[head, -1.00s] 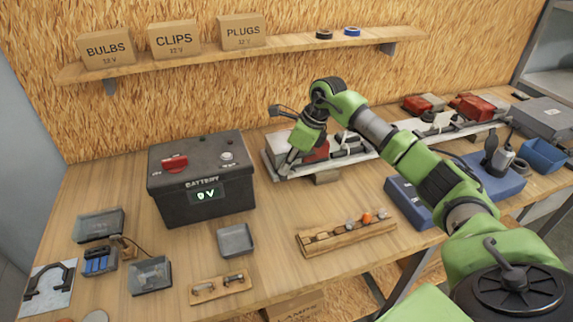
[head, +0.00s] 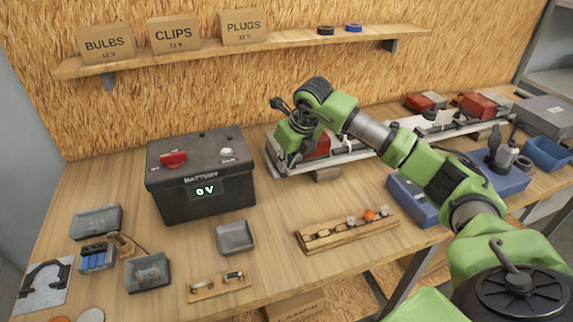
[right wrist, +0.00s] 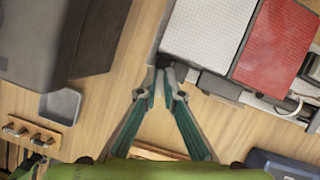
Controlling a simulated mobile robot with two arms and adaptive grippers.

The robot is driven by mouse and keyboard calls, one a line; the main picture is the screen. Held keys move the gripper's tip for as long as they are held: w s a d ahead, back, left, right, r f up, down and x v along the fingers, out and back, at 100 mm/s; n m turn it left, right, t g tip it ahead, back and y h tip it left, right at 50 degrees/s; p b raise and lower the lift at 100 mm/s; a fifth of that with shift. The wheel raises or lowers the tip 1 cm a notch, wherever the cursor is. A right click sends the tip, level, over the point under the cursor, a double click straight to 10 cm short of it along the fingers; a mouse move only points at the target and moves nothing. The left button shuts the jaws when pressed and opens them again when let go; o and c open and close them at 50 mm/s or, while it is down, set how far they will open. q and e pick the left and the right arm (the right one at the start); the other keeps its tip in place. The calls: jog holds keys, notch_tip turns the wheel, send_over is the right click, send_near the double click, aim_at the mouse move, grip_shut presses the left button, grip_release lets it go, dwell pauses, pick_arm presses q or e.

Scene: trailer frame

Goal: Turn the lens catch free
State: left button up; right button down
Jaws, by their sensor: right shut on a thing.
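The near lamp (head: 318,148) sits at the left end of the pale trailer bar (head: 350,156). In the right wrist view its lens has a white part (right wrist: 212,35) and a red part (right wrist: 275,45). A small dark lens catch (right wrist: 166,61) is at the lens's near corner. My right gripper (right wrist: 166,84) has its fingertips closed together at this catch, and they partly hide it. In the head view my right gripper (head: 288,160) is at the bar's left end, and its own wrist covers much of the lamp. My left gripper is not in view.
A battery (head: 203,205) reading 0 V stands left of the lamp. A grey tray (head: 236,238) and a wooden rack of bulbs (head: 346,233) are in front. Another red lamp (head: 478,105) is at the bar's right. A shelf (head: 270,49) runs above.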

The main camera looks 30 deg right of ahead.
jog(key=shift+w+a+r+m+h+b, duration=0.1)
jog(key=shift+m+h+b, duration=0.2)
jog(key=shift+m, duration=0.5)
jog(key=shift+a+m+h+b, duration=0.1)
jog(key=shift+m+h+b, duration=0.2)
jog(key=shift+m, duration=0.5)
jog(key=c, duration=2.4)
grip_release()
jog(key=shift+c, duration=0.2)
jog(key=v, duration=1.2)
